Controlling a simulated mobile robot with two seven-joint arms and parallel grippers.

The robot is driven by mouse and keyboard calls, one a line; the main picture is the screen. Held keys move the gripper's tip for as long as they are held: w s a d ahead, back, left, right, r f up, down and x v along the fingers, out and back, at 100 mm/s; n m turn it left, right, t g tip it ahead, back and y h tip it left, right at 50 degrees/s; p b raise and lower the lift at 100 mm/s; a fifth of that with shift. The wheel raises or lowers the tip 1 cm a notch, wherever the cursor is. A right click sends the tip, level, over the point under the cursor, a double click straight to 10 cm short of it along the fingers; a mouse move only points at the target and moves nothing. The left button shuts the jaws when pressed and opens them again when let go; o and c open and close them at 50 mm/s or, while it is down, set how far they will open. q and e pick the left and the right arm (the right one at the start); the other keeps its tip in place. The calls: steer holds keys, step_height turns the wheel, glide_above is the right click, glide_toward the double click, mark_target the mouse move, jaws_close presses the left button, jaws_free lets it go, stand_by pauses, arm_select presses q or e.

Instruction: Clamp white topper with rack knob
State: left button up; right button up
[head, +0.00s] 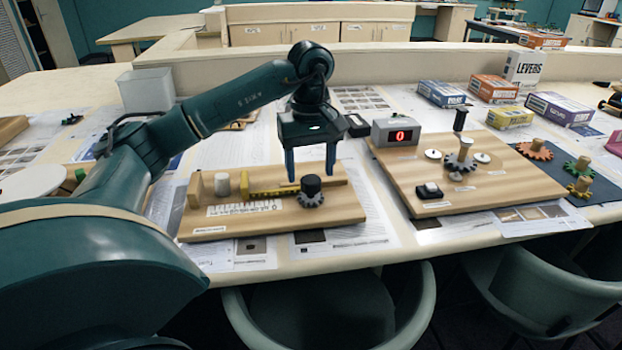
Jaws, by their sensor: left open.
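My left gripper (311,174) is open, pointing down, with its two fingers apart. Its fingertips are just above and around the black knob (311,184) in this view; I cannot tell whether they touch it. The knob stands upright on a dark grey gear (310,200) on a wooden board (340,211). The white topper (222,184), a short cylinder, stands left of the knob, between an upright wooden block (194,190) and the end of a yellow rack (272,192). A gap shows between the topper and the block. My right gripper is out of view.
A white scale strip (243,208) lies in front of the rack. To the right is a second board (400,168) with a red counter display (398,134) and gear. Colored boxes (494,88) stand behind. A translucent bin (146,90) is at back left. Paper sheets cover the table.

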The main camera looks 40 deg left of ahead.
arm_select(q)
steer(key=shift+f, duration=1.15)
steer(key=shift+c, duration=0.6)
steer(key=c, duration=0.9)
steer(key=shift+o, duration=0.2)
steer(key=shift+n, duration=0.3)
